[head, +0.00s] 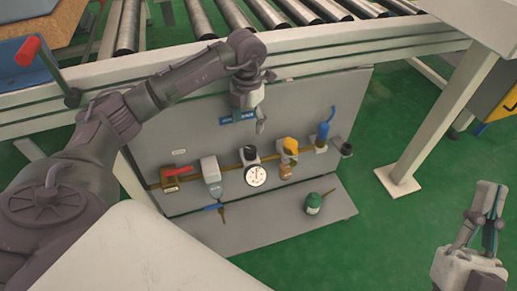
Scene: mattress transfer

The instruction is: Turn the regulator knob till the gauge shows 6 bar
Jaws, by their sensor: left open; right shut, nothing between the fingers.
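The round white gauge (256,176) sits low on the grey panel, with a dark needle. Its scale is too small to read. A black knob (249,153), apparently the regulator knob, sits directly above the gauge. My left gripper (259,127) is open and empty, pointing down in front of the panel. In the picture it is just above the black knob; I cannot tell its exact distance from it. My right gripper (490,187) is shut and empty at the lower right, well away from the panel.
A green-capped item (313,203) stands on the lower shelf (260,230). The roller conveyor (200,18) runs above.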

